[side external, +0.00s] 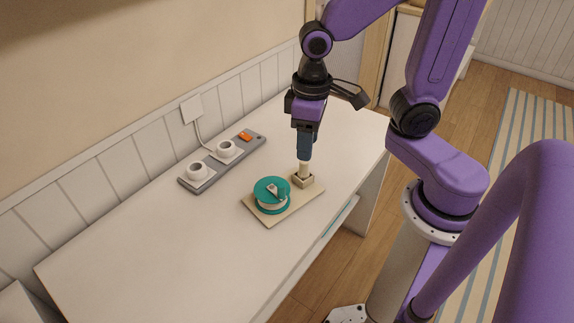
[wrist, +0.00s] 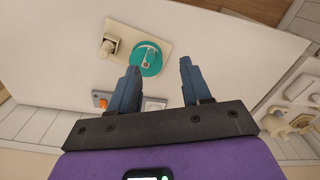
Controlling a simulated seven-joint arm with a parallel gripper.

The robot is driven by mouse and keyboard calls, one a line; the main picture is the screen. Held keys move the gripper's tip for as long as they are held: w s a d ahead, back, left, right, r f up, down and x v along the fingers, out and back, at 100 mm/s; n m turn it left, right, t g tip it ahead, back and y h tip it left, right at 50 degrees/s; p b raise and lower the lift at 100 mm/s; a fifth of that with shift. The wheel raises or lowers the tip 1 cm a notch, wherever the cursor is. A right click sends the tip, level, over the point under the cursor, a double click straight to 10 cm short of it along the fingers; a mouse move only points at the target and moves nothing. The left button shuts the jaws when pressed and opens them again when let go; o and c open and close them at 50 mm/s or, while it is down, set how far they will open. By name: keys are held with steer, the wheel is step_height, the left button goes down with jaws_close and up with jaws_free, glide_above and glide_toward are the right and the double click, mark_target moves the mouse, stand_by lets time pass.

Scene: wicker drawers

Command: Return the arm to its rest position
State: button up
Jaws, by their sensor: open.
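My gripper (side external: 304,154) points down over the white table (side external: 150,240) in the side external view. In the wrist view its two blue-grey fingers (wrist: 160,64) stand well apart with nothing between them. In the side external view the gripper lines up with the top of a pale peg in a small block (side external: 303,179). The wrist view shows this peg and block (wrist: 108,46) off to the left of the fingers, and the fingers overlap the edge of the teal reel (wrist: 148,58). The exact height of the fingertips above the table is hard to tell.
A tan board (side external: 286,212) carries the peg block and the teal reel (side external: 270,188). Behind it lies a grey power strip (side external: 215,168) with two white round plugs and an orange switch (side external: 245,137); a cord runs to the wall socket (side external: 191,108). The table's left half is clear.

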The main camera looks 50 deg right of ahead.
steer(key=s+d+r+n, duration=0.1)
steer(key=s+n, duration=0.7)
steer(key=s, duration=0.3)
steer(key=shift+s+d+r, duration=0.2)
steer(key=shift+d, duration=0.2)
stand_by(1.1)
